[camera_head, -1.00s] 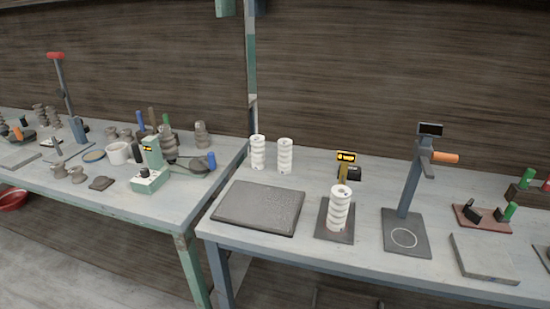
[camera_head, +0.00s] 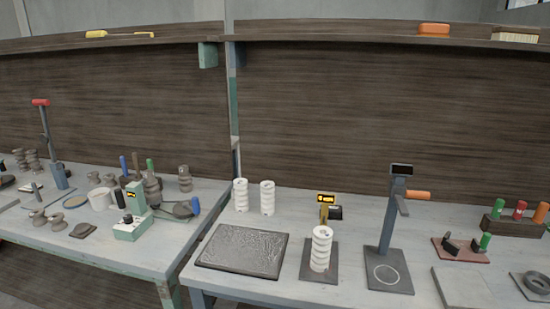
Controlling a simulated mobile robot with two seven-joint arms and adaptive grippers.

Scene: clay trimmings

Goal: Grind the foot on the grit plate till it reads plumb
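The grit plate (camera_head: 242,249) looks to be the dark, rough-surfaced slab lying flat near the front left of the right bench. Nothing stands on it. A white ribbed cylinder (camera_head: 321,248) stands on a small dark base plate (camera_head: 318,268) just right of the slab. A gauge with a small yellow-lit display (camera_head: 326,199) stands behind that cylinder; its reading is too small to make out. Two more white ribbed cylinders (camera_head: 241,195) and (camera_head: 267,197) stand upright behind the slab. Neither of my grippers is in view.
A blue-grey post stand with an orange handle (camera_head: 417,195) stands right of the gauge. A red-based fixture (camera_head: 460,248) and a rack of coloured handles (camera_head: 517,222) are further right. The left bench is crowded with brown turned pieces and a green device (camera_head: 132,226).

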